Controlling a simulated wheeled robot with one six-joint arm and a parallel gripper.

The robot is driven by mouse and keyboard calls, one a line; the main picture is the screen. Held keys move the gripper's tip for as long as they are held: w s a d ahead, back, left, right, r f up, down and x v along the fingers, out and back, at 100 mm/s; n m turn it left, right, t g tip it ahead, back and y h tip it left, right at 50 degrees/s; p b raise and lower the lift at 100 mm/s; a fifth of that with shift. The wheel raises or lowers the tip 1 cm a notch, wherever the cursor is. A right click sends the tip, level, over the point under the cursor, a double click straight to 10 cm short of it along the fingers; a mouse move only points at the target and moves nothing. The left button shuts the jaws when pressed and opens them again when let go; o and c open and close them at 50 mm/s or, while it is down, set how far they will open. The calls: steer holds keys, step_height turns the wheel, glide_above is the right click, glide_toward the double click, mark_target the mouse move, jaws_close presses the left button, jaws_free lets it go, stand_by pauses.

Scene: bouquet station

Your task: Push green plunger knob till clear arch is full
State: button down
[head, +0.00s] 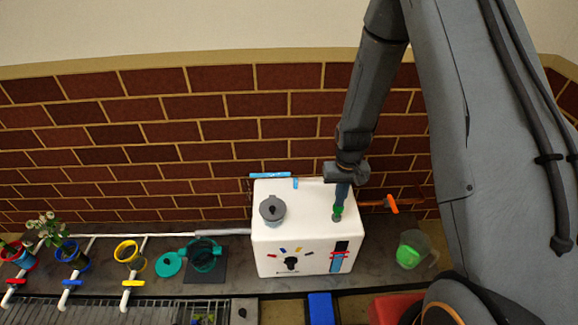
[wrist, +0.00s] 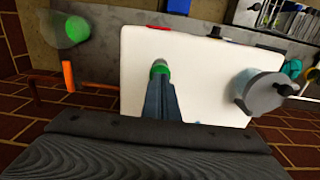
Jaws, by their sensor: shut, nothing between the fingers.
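The green plunger knob (head: 337,211) is on the top of the white box (head: 308,232), near its right side. It also shows in the wrist view (wrist: 160,68). My gripper (head: 340,200) points down from above, its fingers shut with nothing between them. In the wrist view the shut fingertips (wrist: 159,80) are right at the knob and partly cover it. I cannot tell whether they touch it. I cannot make out a clear arch for certain. A narrow black, blue and red strip (head: 340,256) is on the box front.
A grey lidded pot (head: 272,208) stands on the box top at left. An orange handle (head: 391,204) sticks out at right, near a clear vessel with green inside (head: 410,250). Colored rings and valves line the left counter. A brick wall stands close behind.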

steer(key=shift+f+b, duration=0.7)
steer(key=shift+f, duration=0.9)
steer(key=shift+r, duration=0.2)
steer(key=shift+r+p, duration=1.8)
steer(key=shift+r, duration=0.35)
step_height(320, 180, up, 9)
steer(key=p, duration=0.6)
